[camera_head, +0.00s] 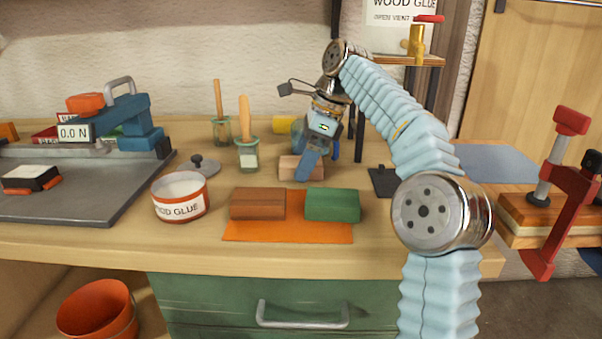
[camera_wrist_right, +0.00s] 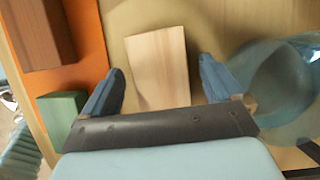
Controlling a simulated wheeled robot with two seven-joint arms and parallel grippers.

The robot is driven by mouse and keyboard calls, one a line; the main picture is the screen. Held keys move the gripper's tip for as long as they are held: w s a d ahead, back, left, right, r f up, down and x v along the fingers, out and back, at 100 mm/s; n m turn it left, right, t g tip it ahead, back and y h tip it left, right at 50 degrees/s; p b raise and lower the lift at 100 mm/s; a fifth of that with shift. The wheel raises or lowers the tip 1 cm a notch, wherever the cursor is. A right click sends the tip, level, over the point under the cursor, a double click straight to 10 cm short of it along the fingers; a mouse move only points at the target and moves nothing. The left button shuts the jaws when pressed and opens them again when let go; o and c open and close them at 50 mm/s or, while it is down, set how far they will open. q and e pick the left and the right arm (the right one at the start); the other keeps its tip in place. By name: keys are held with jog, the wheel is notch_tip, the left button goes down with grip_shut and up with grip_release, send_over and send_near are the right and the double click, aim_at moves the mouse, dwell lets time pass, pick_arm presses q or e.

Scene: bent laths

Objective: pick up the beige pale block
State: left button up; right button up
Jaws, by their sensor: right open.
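The beige pale block (camera_head: 290,168) lies on the bench behind the orange mat, partly hidden by my right gripper in the head view. My right gripper (camera_head: 321,165) is above it with its blue fingers pointing down. In the right wrist view the beige pale block (camera_wrist_right: 158,68) shows between and just beyond the two open blue fingers of my right gripper (camera_wrist_right: 158,88). A gap shows on each side of the block, and the gripper holds nothing. My left gripper is not in view.
A brown block (camera_head: 258,204) and a green block (camera_head: 332,204) sit on the orange mat (camera_head: 288,232). A wood glue tub (camera_head: 180,197) stands left. Glue jars with brushes (camera_head: 247,150) stand behind left. A clear bluish round object (camera_wrist_right: 290,85) is close beside one finger.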

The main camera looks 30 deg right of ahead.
jog(key=shift+f, duration=0.2)
dwell(0.6)
jog(key=c, duration=1.1)
jog(key=shift+r, duration=0.1)
